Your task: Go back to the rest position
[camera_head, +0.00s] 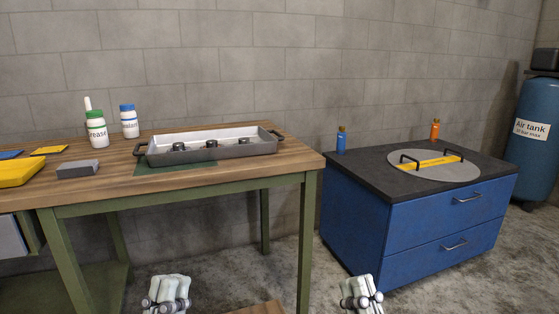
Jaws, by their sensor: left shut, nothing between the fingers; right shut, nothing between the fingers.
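My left gripper (167,294) shows at the bottom edge, left of the middle, in front of the wooden table. It is shut and empty. My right gripper (361,294) shows at the bottom edge, right of the middle, in front of the blue cabinet. It is also shut and empty. Both are low in the view, below the level of the work surfaces, and apart from everything else. The arms behind them are cut off by the bottom edge.
A wooden table (225,177) with green legs holds a grey tray (262,147), bottles (97,130) and a grey block (78,168). A blue cabinet (440,225) carries a round grey plate (455,172) with a yellow bar. A blue air tank (535,150) stands at right.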

